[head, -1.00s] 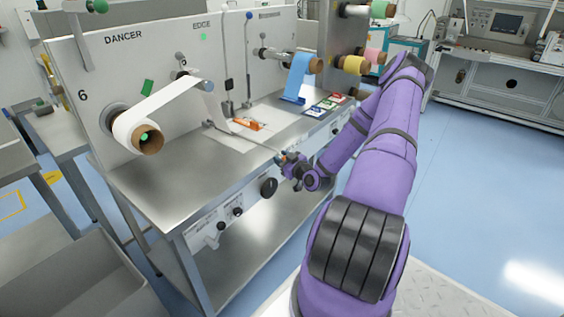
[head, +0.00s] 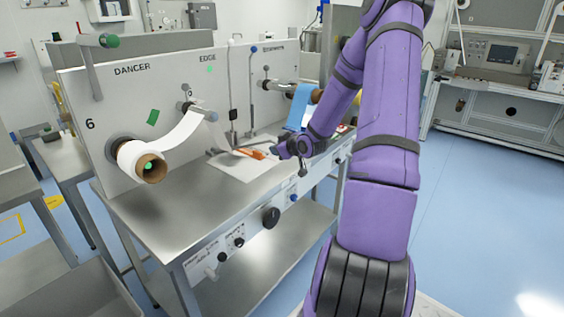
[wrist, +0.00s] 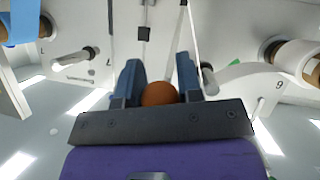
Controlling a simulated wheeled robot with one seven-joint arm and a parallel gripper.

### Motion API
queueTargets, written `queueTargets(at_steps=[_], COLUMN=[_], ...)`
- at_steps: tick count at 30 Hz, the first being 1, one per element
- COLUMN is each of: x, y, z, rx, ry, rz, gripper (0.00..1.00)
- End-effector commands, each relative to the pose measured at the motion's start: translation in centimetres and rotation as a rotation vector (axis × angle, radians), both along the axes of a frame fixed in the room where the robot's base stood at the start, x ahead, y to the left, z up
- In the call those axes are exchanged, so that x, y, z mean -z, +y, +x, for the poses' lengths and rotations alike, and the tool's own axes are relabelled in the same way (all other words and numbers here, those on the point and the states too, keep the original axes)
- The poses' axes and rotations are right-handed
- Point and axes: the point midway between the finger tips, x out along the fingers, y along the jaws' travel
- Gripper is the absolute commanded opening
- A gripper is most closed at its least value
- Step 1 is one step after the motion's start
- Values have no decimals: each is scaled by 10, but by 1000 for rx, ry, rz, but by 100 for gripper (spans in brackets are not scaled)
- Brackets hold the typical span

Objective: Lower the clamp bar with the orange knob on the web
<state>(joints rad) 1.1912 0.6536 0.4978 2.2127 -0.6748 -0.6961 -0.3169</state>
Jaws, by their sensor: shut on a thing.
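My gripper (head: 277,152) is over the right part of the white plate on the bench in the head view. In the wrist view its two blue fingers (wrist: 160,88) are shut on the round orange knob (wrist: 160,94). A thin pale bar (wrist: 174,48) runs up the picture from beside the knob, seemingly the clamp bar; its full length and tilt are hard to tell. The white web (head: 182,132) runs from its roll (head: 131,158) over a roller and down to the plate (head: 235,170).
The upright panel (head: 100,100) with rollers and rods bounds the back. The bench's front left (head: 170,205) is clear.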

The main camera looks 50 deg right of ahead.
Motion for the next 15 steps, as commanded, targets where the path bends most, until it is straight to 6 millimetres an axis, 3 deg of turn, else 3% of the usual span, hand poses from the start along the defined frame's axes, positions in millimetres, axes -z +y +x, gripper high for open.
queueTargets(at_steps=[3,15], x=[-24,-86], y=[1,3], z=[10,46], rx=[-2,-2], ry=[49,79], rz=[-11,-10], gripper=[0,0])
